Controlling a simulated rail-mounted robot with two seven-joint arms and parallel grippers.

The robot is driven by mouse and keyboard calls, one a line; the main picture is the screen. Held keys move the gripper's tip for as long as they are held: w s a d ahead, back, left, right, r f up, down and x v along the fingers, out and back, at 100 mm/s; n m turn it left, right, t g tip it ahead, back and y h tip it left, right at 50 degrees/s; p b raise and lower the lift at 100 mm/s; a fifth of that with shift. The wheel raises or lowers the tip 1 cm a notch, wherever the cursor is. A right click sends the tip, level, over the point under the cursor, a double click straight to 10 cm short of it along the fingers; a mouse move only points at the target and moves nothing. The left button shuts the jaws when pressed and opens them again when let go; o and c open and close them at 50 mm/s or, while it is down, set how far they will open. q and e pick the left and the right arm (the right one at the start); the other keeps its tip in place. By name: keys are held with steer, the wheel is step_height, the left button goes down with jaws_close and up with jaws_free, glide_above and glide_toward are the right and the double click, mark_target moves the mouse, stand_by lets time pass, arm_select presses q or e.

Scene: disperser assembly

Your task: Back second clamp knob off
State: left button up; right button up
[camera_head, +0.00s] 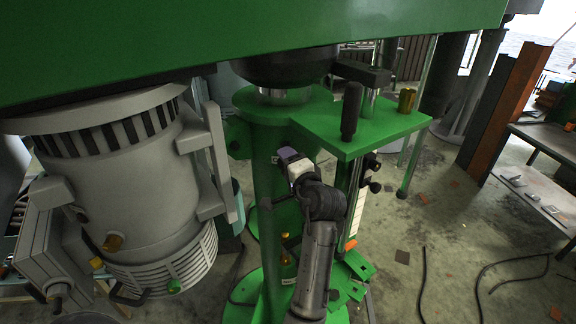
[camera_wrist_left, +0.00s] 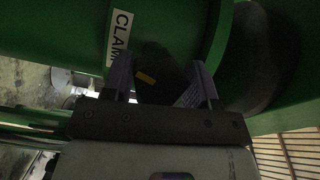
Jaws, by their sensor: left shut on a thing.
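My left gripper (camera_head: 287,156) is up against the green column (camera_head: 262,180), at the middle of the head view. In the left wrist view my left gripper (camera_wrist_left: 163,84) has its two purple fingers on either side of a dark clamp knob (camera_wrist_left: 158,72) with an orange mark, and is shut on it. The knob sits at the green clamp body (camera_wrist_left: 185,22), beside a white label (camera_wrist_left: 119,35) whose visible letters read "CLAM". The gripper hides the knob in the head view. How far the knob is turned cannot be told. My right gripper is not in view.
A large grey motor (camera_head: 135,185) hangs at the left. A green plate (camera_head: 365,128) with a black upright handle (camera_head: 351,112) and a brass cylinder (camera_head: 406,100) is right of the column. Cables (camera_head: 480,275) lie on the floor at the right.

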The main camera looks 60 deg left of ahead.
arm_select(q)
steer(key=shift+n+h, duration=0.4)
steer(key=shift+n, duration=0.6)
steer(key=shift+f, duration=0.1)
steer(key=o, duration=0.9)
steer(key=shift+c, duration=0.2)
steer(key=d+b, duration=0.2)
steer(key=d, duration=0.5)
steer(key=shift+s+d+r, duration=0.25)
steer(key=shift+s+r, duration=0.05)
steer(key=shift+r, duration=0.1)
